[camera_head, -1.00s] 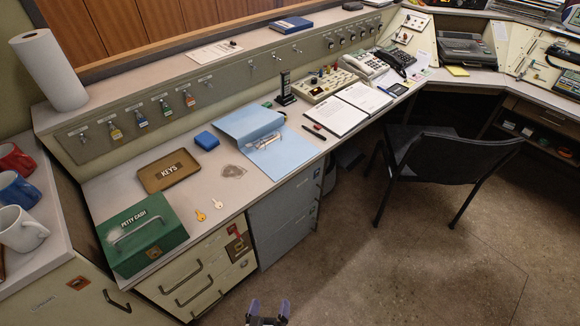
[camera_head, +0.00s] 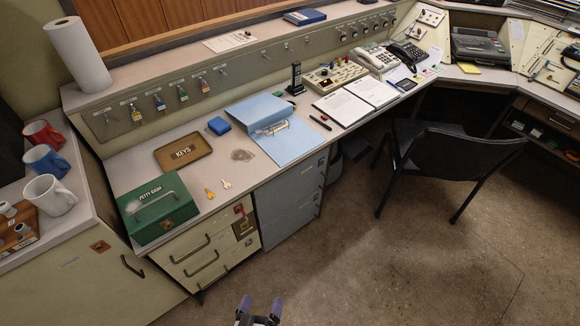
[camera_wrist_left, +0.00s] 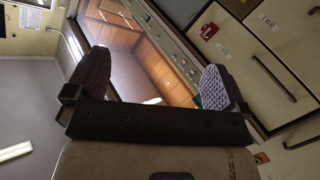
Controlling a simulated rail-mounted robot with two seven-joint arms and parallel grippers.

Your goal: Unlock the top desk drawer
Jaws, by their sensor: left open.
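The cream drawer unit under the left part of the desk has its top drawer (camera_head: 216,226) shut. A small orange-brown plate (camera_head: 238,209) is at its upper right, with a red item and a dark plate (camera_head: 243,228) just below. A gold key (camera_head: 210,194) and a paler key (camera_head: 225,184) lie on the desktop above the drawers. My left gripper (camera_head: 259,308) is open and empty over the floor in front of the drawers. In the left wrist view its two fingers (camera_wrist_left: 157,85) are wide apart, with drawer fronts at right. My right gripper is out of view.
A green petty cash box (camera_head: 157,208), a KEYS tray (camera_head: 183,152) and a blue folder (camera_head: 275,135) are on the desk. Tagged keys hang on the back panel (camera_head: 159,102). A black chair (camera_head: 455,160) stands right. The floor (camera_head: 350,270) ahead is clear.

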